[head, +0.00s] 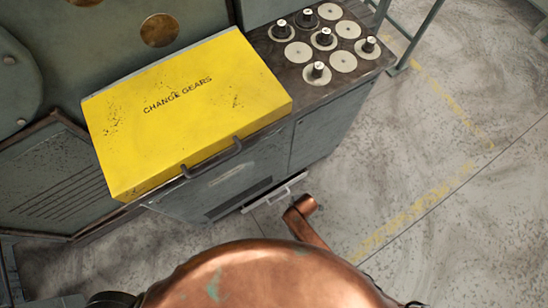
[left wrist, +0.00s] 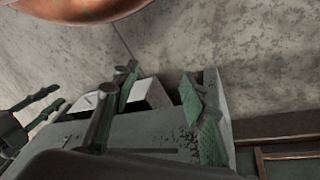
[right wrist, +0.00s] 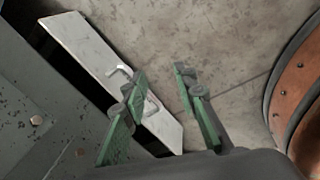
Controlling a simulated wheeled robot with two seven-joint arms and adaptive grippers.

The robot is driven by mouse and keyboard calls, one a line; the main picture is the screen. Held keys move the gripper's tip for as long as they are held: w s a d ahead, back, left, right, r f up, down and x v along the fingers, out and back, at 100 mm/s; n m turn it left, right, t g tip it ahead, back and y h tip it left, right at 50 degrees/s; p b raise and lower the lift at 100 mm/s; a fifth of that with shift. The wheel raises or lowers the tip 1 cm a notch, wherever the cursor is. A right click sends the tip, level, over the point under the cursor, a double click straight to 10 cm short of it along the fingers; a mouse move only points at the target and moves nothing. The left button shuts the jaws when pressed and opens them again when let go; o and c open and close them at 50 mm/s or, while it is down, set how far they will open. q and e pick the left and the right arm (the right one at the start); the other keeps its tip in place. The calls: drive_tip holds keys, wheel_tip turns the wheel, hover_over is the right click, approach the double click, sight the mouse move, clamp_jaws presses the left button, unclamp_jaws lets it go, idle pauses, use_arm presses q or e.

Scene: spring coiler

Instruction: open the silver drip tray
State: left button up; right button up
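The silver drip tray (head: 273,193) is low on the front of the grey-green cabinet in the head view. Its pale front panel (right wrist: 88,50) and small bar handle (right wrist: 121,74) show in the right wrist view, with a dark strip between panel and cabinet. My right gripper (right wrist: 161,77) is open over the floor. One finger overlaps the handle in the picture; I cannot tell if it touches. The other finger is clear of it. My left gripper (left wrist: 160,82) is open, with pale blocky shapes behind its fingers. Neither gripper shows clearly in the head view.
A yellow change gears box (head: 190,110) with a dark handle sits on the machine above the tray. Gears and pegs stand on the cabinet top (head: 283,72). The speckled concrete floor (head: 460,190) to the right is open. A metal frame leg (head: 415,35) stands at upper right.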

sight(279, 199)
use_arm(q)
drive_tip(key=shift+w+d+r+t+h+b, duration=0.65)
drive_tip(key=shift+w+d+b, duration=0.75)
drive_tip(key=shift+w+b, duration=1.15)
drive_tip(key=shift+w+a+f+t+y+b, duration=0.1)
drive_tip(key=shift+a+f+t+b, duration=0.1)
drive_tip(key=shift+f+t+b, duration=0.45)
drive_tip(key=shift+a+f+t+y+b, duration=0.15)
drive_tip(key=shift+f+t+b, duration=0.25)
drive_tip(key=shift+f+b, duration=0.5)
drive_tip(key=shift+w+a+f+t+b, duration=0.1)
drive_tip(key=shift+a+f+t+b, duration=0.3)
drive_tip(key=shift+f, duration=0.7)
use_arm(e)
drive_tip(key=shift+w+a+f+n, duration=0.7)
drive_tip(key=shift+w+a+f, duration=0.05)
drive_tip(key=shift+a+f, duration=0.45)
drive_tip(key=shift+w+a+f+n, duration=0.7)
drive_tip(key=shift+w+a+f, duration=0.05)
drive_tip(key=shift+a+f, duration=0.4)
drive_tip(key=shift+w+a+f+n, duration=0.7)
drive_tip(key=shift+w+a+f, duration=0.05)
drive_tip(key=shift+a+f, duration=0.45)
use_arm(q)
drive_tip(key=shift+d, duration=0.15)
use_arm(e)
drive_tip(key=shift+c, duration=0.3)
clamp_jaws()
